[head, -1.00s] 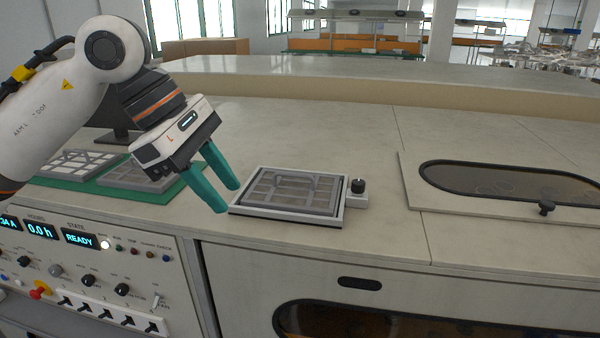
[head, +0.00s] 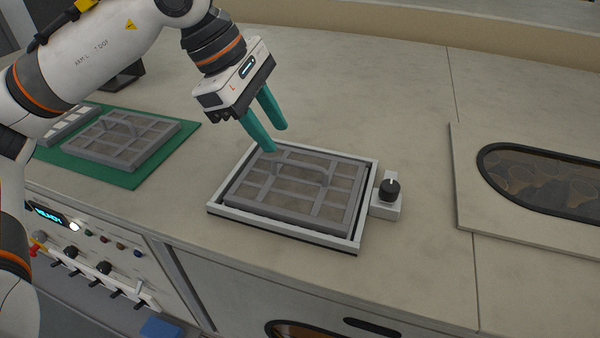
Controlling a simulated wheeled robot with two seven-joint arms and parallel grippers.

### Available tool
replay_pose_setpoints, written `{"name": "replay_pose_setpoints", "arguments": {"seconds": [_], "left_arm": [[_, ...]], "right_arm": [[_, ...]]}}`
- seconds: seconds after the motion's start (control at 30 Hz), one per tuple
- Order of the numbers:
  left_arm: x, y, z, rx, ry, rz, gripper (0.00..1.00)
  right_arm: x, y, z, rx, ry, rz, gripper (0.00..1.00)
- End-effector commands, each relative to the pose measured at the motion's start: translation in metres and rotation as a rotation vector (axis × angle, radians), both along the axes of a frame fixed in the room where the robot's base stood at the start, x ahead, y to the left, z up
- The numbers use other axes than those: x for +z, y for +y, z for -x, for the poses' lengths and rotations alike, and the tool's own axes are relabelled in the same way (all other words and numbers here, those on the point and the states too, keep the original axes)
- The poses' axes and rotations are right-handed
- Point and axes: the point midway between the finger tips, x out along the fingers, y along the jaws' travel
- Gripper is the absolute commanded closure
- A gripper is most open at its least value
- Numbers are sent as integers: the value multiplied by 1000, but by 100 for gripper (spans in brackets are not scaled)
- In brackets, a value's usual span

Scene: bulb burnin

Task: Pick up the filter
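A grey filter (head: 277,204) with a gridded frame and a raised handle (head: 297,176) lies in a white frame holder (head: 230,216) on the bench. Another grey gridded filter (head: 104,152) with a handle lies on a green mat (head: 184,139) at the left, and part of a lighter gridded one (head: 66,124) shows beside it. My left gripper (head: 275,138) has teal fingers spread apart with nothing between them. It is above the back left part of the holder, short of the handle. My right gripper is not in view.
A black knob on a white block (head: 389,190) stands at the holder's right side. A panel with an oval dark window (head: 545,185) lies at the right. A control panel (head: 95,255) is at the front left. The bench behind the holder is clear.

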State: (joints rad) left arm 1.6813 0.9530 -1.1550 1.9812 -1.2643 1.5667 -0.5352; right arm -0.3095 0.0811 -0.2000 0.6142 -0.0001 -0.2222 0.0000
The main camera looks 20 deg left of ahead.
Motion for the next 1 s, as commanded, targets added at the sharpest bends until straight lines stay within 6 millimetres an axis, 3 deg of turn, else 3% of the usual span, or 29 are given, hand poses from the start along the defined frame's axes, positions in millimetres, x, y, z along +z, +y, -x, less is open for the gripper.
{"name": "replay_pose_setpoints", "arguments": {"seconds": [0.23, 0.43, 0.6, 0.83, 0.87, 1.0], "left_arm": [[-18, -9, -4, 0, 2, 0, 66], [-39, -22, -7, -2, 5, -2, 66], [-59, -29, -11, -1, 2, 1, 66], [-63, -30, -12, 0, 0, 1, 66], [-63, -30, -12, 0, 0, 1, 67], [-62, -30, -12, 0, 0, 1, 90]], "right_arm": [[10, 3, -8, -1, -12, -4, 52], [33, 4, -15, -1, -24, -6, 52], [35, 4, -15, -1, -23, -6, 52], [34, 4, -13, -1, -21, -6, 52], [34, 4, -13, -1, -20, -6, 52], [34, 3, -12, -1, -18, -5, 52]]}}
